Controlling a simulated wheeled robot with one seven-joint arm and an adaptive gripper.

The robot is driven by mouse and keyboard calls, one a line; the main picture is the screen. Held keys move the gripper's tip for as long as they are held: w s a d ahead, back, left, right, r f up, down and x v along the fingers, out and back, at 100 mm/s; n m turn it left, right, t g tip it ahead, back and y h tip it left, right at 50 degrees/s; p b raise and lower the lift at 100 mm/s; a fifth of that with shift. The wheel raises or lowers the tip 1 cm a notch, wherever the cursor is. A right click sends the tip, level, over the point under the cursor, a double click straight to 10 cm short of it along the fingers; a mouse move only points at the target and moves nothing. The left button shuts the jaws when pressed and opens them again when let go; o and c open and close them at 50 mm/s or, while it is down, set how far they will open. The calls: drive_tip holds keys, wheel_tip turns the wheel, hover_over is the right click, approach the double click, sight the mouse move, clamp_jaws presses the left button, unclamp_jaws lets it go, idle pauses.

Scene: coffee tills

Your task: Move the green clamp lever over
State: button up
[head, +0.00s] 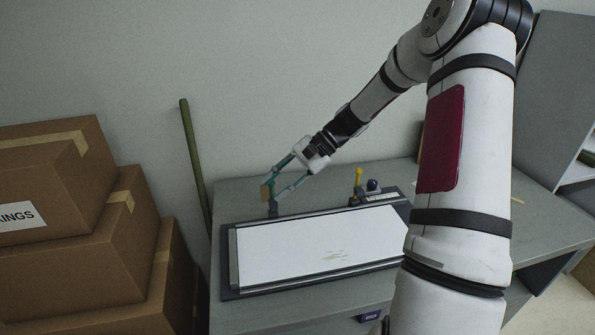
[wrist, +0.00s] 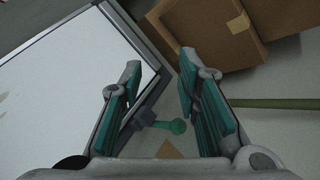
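The green clamp lever (wrist: 176,126) has a round knob end and a short arm. It sits on a dark mount (wrist: 144,118) at the edge of a framed white board (wrist: 60,80). In the head view the board's frame (head: 232,260) lies on the grey table, with the dark mount (head: 273,211) at its back left corner. My gripper (head: 272,187) is just above that corner. In the wrist view my gripper (wrist: 160,66) is open, and the lever's knob shows between its teal-padded fingers. I see no finger gripping it; contact cannot be told.
A yellow lever (head: 359,174) and a blue knob (head: 373,185) stand at the board's back right. Stacked cardboard boxes (head: 75,245) are at left. A small tan piece (wrist: 169,150) shows near the lever.

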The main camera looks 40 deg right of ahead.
sight(271, 183)
drive_tip(key=w+d+f+m+t+y, duration=0.25)
drive_tip(key=d+m+t, duration=0.25)
drive_tip(key=d, duration=0.5)
drive_tip(key=x, duration=0.7)
drive_tip(key=shift+f+b, duration=0.25)
drive_tip(key=shift+b, duration=0.05)
drive_tip(key=shift+w+a, duration=0.2)
drive_tip(key=shift+a, duration=0.05)
drive_tip(key=c, duration=0.6)
